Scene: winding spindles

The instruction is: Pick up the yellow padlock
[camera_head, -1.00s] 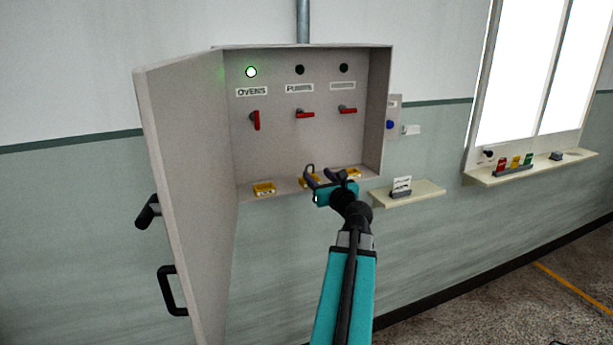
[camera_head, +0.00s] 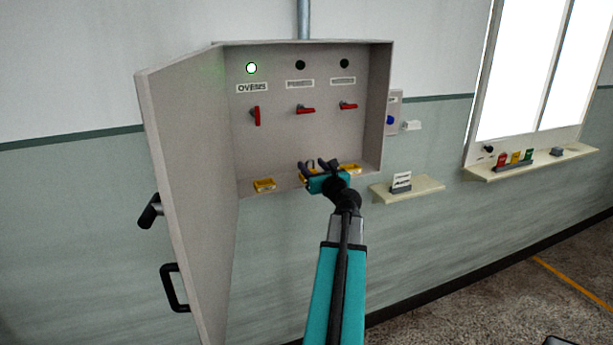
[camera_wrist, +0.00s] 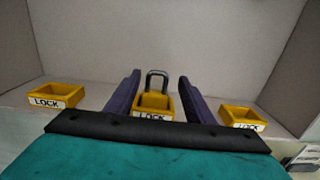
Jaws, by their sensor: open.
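The yellow padlock (camera_wrist: 154,100) stands upright in the middle yellow LOCK tray (camera_wrist: 138,105), its dark shackle pointing up. My gripper (camera_wrist: 159,79) is open, with one dark finger on each side of the padlock and a visible gap to each. I cannot tell how deep the padlock sits between the fingers. In the head view my gripper (camera_head: 321,165) is at the lower lip of the grey cabinet (camera_head: 275,120) and hides most of the padlock and its tray.
Further yellow trays stand at the left (camera_head: 264,185) and right (camera_head: 350,169) of the cabinet floor; they look empty. The open cabinet door (camera_head: 190,190) stands at the left. Red switches (camera_head: 305,110) are on the back panel. A small shelf (camera_head: 412,191) is at the right.

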